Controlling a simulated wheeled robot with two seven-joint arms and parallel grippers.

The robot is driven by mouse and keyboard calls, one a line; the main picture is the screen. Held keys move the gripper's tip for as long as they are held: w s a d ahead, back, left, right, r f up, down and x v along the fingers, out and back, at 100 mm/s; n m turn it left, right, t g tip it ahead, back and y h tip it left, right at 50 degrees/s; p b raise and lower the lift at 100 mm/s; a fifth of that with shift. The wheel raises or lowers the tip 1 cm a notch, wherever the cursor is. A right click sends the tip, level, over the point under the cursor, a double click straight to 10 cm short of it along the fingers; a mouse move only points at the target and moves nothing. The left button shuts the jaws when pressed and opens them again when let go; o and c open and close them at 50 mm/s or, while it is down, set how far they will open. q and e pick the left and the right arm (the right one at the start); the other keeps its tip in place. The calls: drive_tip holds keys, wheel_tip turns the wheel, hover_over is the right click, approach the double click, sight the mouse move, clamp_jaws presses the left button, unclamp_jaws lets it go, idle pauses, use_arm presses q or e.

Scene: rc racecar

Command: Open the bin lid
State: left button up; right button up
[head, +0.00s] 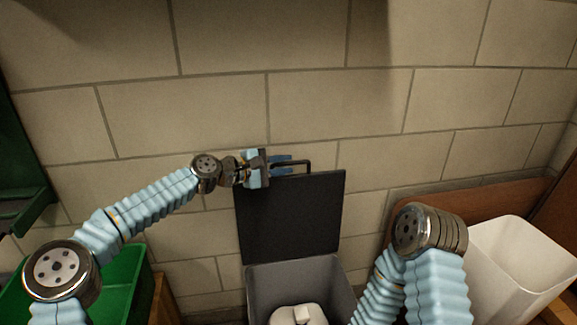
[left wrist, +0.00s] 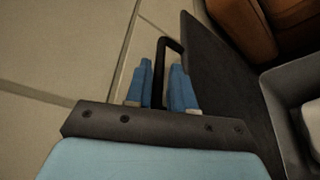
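The bin lid (head: 290,222) is a dark flat panel that stands upright at the back of the grey bin (head: 262,290), near the wall. The bin's mouth is uncovered. A black bar handle (head: 303,163) sticks out from the lid's top edge; it also shows in the left wrist view (left wrist: 161,62). My left gripper (head: 284,164) is at this handle from the left. In the left wrist view its two blue fingers lie close on either side of the bar, and it looks shut on it. My right gripper is out of view; only part of that arm shows.
A white object (head: 300,316) lies in the grey bin. A green bin (head: 125,284) stands at the left and a white bin (head: 515,262) at the right. A block wall (head: 330,110) rises close behind the lid.

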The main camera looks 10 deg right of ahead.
use_arm(q)
drive_tip(key=b+v, duration=0.1)
drive_tip(key=v, duration=1)
drive_tip(key=shift+s+a+b, duration=0.15)
drive_tip(key=shift+a+b, duration=0.15)
drive_tip(key=shift+b, duration=0.1)
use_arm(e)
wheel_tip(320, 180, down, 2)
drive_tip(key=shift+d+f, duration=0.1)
